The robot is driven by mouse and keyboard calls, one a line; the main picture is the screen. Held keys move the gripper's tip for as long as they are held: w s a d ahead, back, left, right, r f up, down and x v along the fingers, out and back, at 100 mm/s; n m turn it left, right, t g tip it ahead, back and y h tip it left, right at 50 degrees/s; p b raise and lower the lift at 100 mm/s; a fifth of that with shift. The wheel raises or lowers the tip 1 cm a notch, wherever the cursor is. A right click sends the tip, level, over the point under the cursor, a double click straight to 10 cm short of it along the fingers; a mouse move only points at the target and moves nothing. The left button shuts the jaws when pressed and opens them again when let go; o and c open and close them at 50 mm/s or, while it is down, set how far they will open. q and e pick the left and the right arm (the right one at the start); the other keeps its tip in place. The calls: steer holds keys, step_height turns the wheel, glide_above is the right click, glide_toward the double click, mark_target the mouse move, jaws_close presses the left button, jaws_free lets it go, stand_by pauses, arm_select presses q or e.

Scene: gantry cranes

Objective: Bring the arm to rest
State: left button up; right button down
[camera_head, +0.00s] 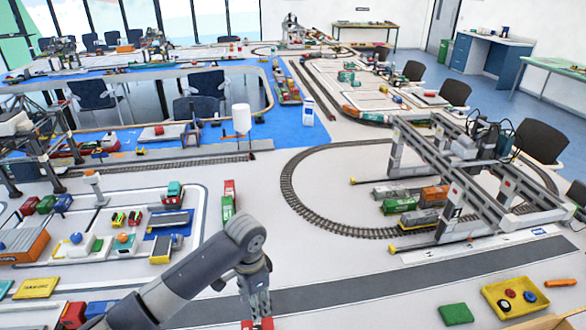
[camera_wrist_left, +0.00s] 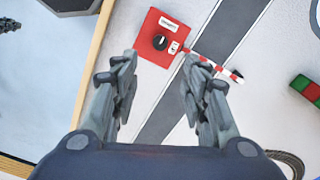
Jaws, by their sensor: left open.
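My left arm comes in from the bottom left in the head view, bent at a grey joint, with its left gripper (camera_head: 258,298) pointing down over the layout table. In the left wrist view the gripper (camera_wrist_left: 160,75) is open, its two fingers apart with nothing between them. A red box with a black knob (camera_wrist_left: 160,42) lies just beyond the fingertips. In the head view a red piece (camera_head: 262,324) shows under the gripper, cut by the bottom edge. My right gripper is not in view.
A red-and-white striped bar (camera_wrist_left: 215,66) lies beside the red box. A gantry crane (camera_head: 470,180) spans several wagons at right.

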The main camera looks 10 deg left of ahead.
arm_select(q)
steer(key=s+d+f+n+t+h, duration=0.1)
steer(key=s+d+f, duration=0.15)
steer(key=s, duration=0.35)
steer(key=s+d+f+n+h, duration=0.1)
steer(key=s+d+f, duration=0.15)
steer(key=s, duration=0.25)
steer(key=s+a+r+n+t+y, duration=0.25)
steer(key=s+a+n, duration=0.35)
steer(key=s+a, duration=0.65)
step_height(320, 180, down, 30)
steer(key=s+d+r+g+b, duration=0.1)
steer(key=s+d+b, duration=0.1)
steer(key=b, duration=0.4)
steer(key=s+a+f+b, duration=0.1)
steer(key=s+f+b, duration=0.1)
steer(key=s+f, duration=0.7)
steer(key=s+a+f+g+b, duration=0.1)
steer(key=s+a+f+b, duration=0.1)
steer(key=s+f, duration=0.7)
step_height(320, 180, down, 6)
steer(key=shift+a+r+b, duration=0.1)
steer(key=shift+a+b, duration=0.15)
steer(key=shift+b, duration=0.4)
steer(key=shift+g+h, duration=0.25)
